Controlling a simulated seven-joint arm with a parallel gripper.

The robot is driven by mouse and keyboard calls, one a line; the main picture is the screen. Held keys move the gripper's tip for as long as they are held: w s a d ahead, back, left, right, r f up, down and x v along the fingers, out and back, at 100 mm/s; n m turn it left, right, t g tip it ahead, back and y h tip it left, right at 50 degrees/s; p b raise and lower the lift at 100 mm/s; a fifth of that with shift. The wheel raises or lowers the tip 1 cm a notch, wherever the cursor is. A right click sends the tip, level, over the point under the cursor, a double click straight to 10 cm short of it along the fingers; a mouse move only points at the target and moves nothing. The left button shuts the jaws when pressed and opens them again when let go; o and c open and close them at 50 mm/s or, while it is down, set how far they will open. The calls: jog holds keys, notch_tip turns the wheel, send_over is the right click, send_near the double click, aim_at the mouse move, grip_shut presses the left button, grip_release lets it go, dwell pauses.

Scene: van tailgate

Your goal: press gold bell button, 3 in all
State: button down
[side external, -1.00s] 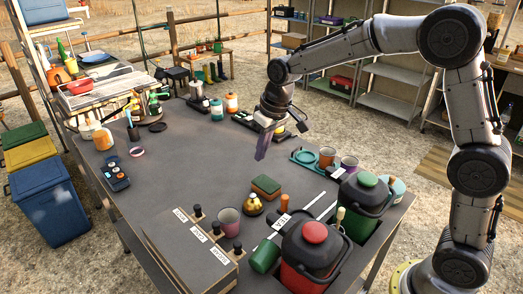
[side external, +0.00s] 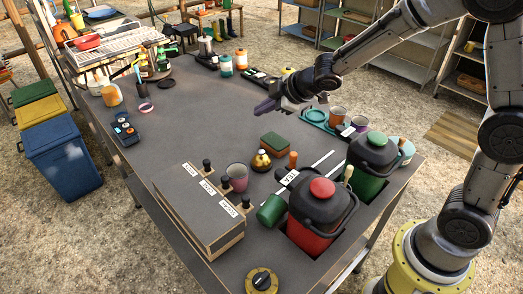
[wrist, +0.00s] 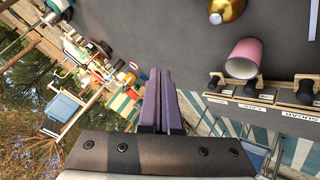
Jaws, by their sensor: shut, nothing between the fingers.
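The gold bell (side external: 261,160) stands on the grey table in front of a green and brown sponge block. In the wrist view the bell (wrist: 229,8) is cut off by the top edge. My gripper (side external: 262,107) is shut and empty. It is above the table, beyond the bell, tilted to point left. Its purple fingers (wrist: 161,78) lie together in the wrist view, to the lower left of the bell and well apart from it.
A purple-pink cup (side external: 237,176) and a labelled box (side external: 200,205) with black knobs stand left of the bell. The sponge block (side external: 274,145) is close behind it. Red (side external: 318,215) and green (side external: 370,165) lidded containers stand right. The table's left middle is clear.

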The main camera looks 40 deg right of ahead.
jog(key=shift+s+a+f+n, duration=0.1)
jog(key=shift+s+f+n, duration=0.1)
jog(key=shift+s, duration=0.25)
jog(key=shift+s+a+f+n, duration=0.1)
jog(key=shift+s+f+n, duration=0.1)
jog(key=shift+s, duration=0.25)
send_over(266, 158)
jog(key=shift+a+f, duration=0.1)
jog(key=shift+f, duration=4.25)
jog(key=shift+f, duration=0.4)
